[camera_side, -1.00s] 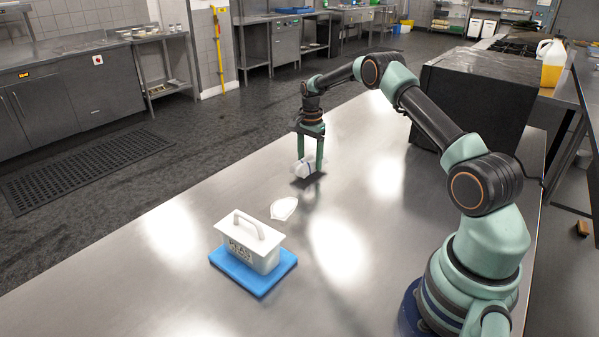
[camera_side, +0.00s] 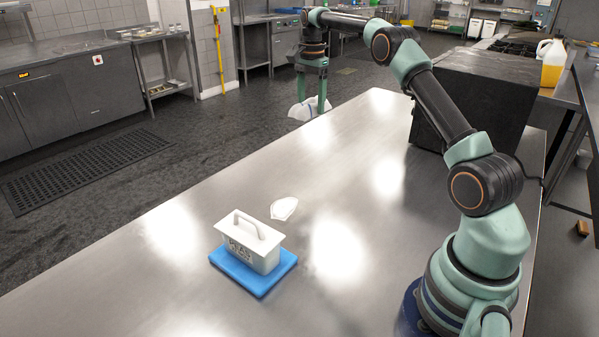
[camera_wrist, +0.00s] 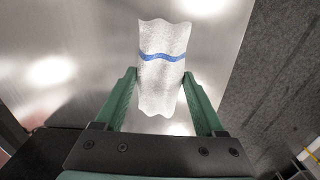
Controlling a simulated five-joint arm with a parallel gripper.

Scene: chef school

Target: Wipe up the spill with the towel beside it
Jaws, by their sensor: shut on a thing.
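The towel (camera_wrist: 163,75) is white with a blue stripe. My gripper (camera_side: 310,104) is shut on it and holds it up near the far edge of the steel table, at the upper middle of the side view. In the wrist view the towel hangs between the two green fingers, above the steel surface. The spill (camera_side: 284,208) is a small white patch on the table in the side view, well nearer the camera than my gripper. Nothing covers it. I cannot make out the spill in the wrist view.
A white lidded box with a handle (camera_side: 250,243) stands on a blue board (camera_side: 246,278) close beside the spill. A large dark box (camera_side: 470,100) stands at the back right of the table. The table's middle (camera_side: 250,180) is bare. Dark floor lies beyond its far edge.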

